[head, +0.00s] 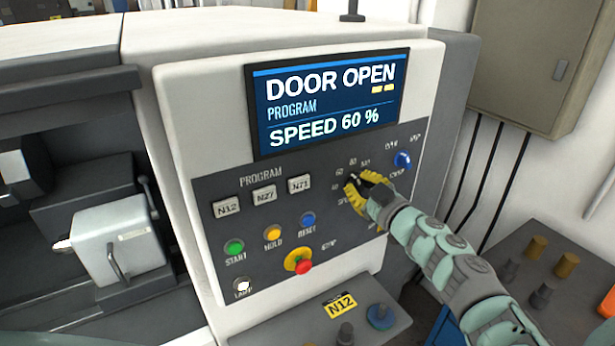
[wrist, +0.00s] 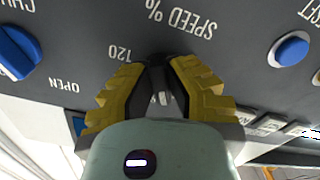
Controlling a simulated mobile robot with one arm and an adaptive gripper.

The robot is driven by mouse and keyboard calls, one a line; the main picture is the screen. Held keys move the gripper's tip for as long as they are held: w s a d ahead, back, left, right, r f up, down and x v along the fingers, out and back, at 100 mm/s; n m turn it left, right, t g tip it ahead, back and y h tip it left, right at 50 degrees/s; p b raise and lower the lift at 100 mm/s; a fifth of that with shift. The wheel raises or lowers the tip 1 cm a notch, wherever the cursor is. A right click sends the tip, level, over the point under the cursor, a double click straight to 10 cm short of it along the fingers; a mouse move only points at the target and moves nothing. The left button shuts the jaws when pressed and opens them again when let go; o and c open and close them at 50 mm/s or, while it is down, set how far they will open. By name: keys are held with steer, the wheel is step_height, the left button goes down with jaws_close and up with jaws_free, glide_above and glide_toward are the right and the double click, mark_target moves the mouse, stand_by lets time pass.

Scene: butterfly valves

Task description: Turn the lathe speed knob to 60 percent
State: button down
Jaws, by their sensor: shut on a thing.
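The lathe speed knob (wrist: 160,97) shows between the two yellow fingers of my gripper (wrist: 160,88) in the wrist view, under the "SPEED %" label, which appears upside down there. In the head view my gripper (head: 366,187) is at the right of the dark control panel (head: 215,192), shut on the knob, and its fingers hide most of it. Dial numbers show around the fingers. The display (head: 327,103) reads "DOOR OPEN", "PROGRAM" and "SPEED 60 %".
A blue chuck knob (head: 402,160) is to the upper right of my gripper. Program buttons (head: 265,195), a green start button (head: 234,248) and a red stop button (head: 303,267) are to the left. A grey cabinet (head: 530,60) hangs at right.

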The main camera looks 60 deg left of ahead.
steer(key=shift+a+n+b, duration=0.1)
steer(key=shift+n+b, duration=1)
steer(key=shift+n, duration=1.1)
steer(key=shift+r, duration=0.1)
steer(key=c, duration=1)
jaws_free()
steer(key=shift+o, duration=0.2)
steer(key=shift+w+d, duration=0.1)
steer(key=shift+d, duration=0.2)
steer(key=s+d, duration=0.1)
steer(key=d, duration=1)
steer(key=shift+d, duration=0.25)
